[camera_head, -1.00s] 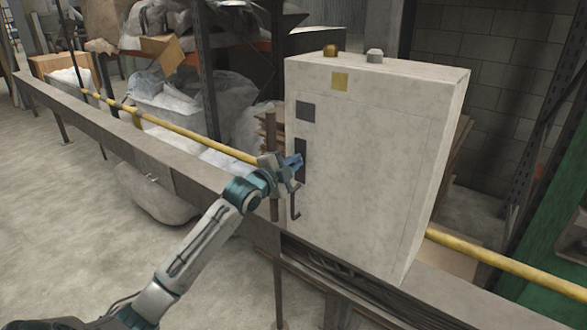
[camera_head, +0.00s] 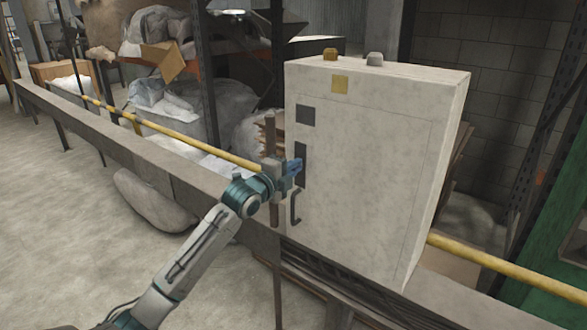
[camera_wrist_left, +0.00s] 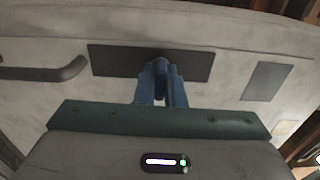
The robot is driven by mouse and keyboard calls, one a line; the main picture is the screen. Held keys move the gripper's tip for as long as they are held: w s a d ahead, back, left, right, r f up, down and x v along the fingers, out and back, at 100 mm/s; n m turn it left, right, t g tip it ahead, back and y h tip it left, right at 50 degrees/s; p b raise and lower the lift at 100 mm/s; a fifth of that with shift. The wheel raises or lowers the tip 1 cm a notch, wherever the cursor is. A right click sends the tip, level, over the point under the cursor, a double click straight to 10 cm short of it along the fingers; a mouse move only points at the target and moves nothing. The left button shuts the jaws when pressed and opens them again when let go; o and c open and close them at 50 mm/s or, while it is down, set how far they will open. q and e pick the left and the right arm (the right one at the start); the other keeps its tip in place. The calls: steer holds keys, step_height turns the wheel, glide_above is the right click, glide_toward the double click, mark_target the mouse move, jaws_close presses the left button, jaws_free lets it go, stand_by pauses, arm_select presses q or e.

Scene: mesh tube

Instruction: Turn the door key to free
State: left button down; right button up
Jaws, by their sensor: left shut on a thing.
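The door key (camera_wrist_left: 160,67) is a small dark piece standing out from a dark plate (camera_wrist_left: 110,60) on the door of a pale grey cabinet (camera_head: 370,160). The plate also shows in the head view (camera_head: 302,150) near the door's left edge. My left gripper (camera_wrist_left: 161,84) has its blue fingers closed together around the key in front of the plate. In the head view the left gripper (camera_head: 296,167) reaches the plate from the left and hides the key. The key's exact angle is hard to tell. My right gripper is not in view.
A dark bar handle (camera_head: 295,207) sits on the door just below the gripper; it also shows in the wrist view (camera_wrist_left: 45,72). A grey square (camera_head: 306,115) is above the plate. A yellow rail (camera_head: 200,138) and grey beam (camera_head: 140,146) run beside the cabinet.

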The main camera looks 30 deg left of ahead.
arm_select(q)
steer(key=c, duration=1.5)
jaws_free()
